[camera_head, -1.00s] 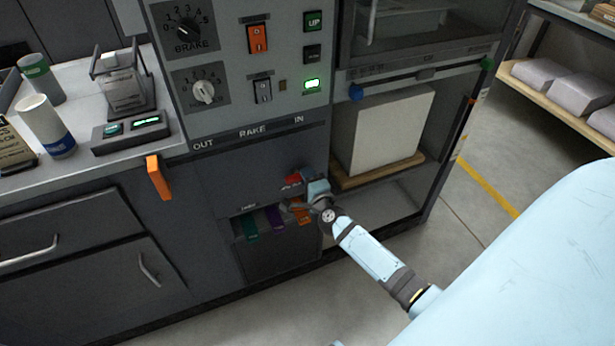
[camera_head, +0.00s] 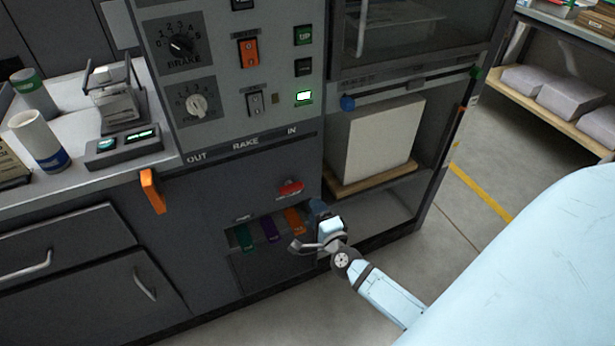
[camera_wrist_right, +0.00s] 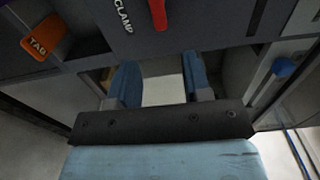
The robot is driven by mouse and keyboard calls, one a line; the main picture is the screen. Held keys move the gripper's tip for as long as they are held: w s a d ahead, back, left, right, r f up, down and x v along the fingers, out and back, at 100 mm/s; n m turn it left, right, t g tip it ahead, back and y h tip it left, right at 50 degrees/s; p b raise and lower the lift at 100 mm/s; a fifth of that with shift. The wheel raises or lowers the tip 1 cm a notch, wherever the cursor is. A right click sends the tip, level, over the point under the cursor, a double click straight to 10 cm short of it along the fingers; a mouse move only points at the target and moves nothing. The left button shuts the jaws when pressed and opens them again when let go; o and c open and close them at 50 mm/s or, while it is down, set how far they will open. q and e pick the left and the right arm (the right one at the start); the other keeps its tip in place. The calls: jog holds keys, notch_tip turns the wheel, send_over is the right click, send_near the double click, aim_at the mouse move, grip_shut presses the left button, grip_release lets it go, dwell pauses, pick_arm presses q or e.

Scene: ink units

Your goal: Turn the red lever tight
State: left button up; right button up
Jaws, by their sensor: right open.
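The red lever (camera_head: 291,188) sits on the dark lower front of the machine, under the OUT, RAKE and IN labels. In the head view it lies roughly level. In the right wrist view the red lever (camera_wrist_right: 158,12) shows at the top edge beside the word CLAMP, its upper part cut off. My right gripper (camera_head: 309,228) is below and a little right of the lever, apart from it. In the right wrist view the gripper (camera_wrist_right: 160,80) has its two blue fingers spread with nothing between them. My left gripper is not in view.
Green (camera_head: 244,237), purple (camera_head: 270,229) and orange (camera_head: 295,220) tags hang in a recess below the lever, close to my right gripper. An open bay with a white block (camera_head: 375,140) is to the right. An orange handle (camera_head: 152,191) juts out at left.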

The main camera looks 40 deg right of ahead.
jog(key=v, duration=0.4)
dwell(0.4)
jog(key=shift+s, duration=0.1)
